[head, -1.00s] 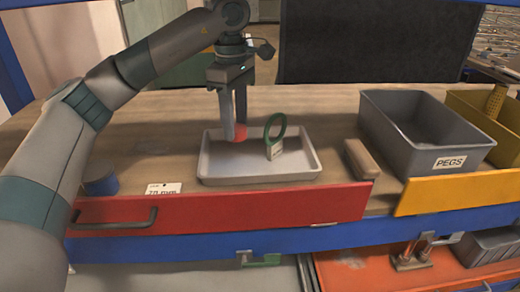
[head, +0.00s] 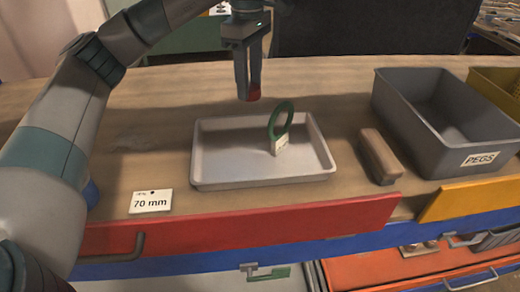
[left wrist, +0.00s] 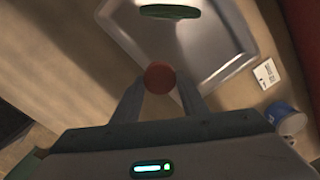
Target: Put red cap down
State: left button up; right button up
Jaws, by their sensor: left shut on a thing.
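The red cap (head: 254,94) is held between the fingertips of my left gripper (head: 248,90), above the far side of the white tray in the head view. In the left wrist view the round red cap (left wrist: 159,77) sits between the two fingers (left wrist: 160,88), with the tray (left wrist: 215,75) below and beyond it. The tray (head: 215,183) stands on the bench and holds an upright green ring (head: 281,121) with a small tag. My right gripper is in neither view.
A brown block (head: 380,157) lies right of the tray. A grey bin marked PEGS (head: 440,145) stands farther right. A "70 mm" card (head: 151,201) and a mostly hidden blue cylinder (head: 91,194) are at the left. Bare bench (head: 140,110) lies left of the tray.

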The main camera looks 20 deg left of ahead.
pick_arm(q)
jog(key=shift+s, duration=0.1)
jog(key=shift+s+a+f, duration=0.15)
jog(key=shift+s+f, duration=0.05)
jog(key=shift+f, duration=0.05)
jog(key=s+a+f+p, duration=0.1)
jog(key=s+f, duration=0.1)
jog(key=s, duration=0.1)
jog(key=s+a+f+p, duration=0.1)
jog(key=s+f, duration=0.1)
jog(key=s, duration=0.1)
jog(key=s+a+f+p, duration=0.1)
jog(key=s+f+p, duration=0.1)
jog(key=s, duration=0.2)
jog(key=shift+s+a+f, duration=0.1)
jog(key=shift+s+f, duration=0.15)
jog(key=shift+s, duration=0.1)
jog(key=shift+w, duration=0.1)
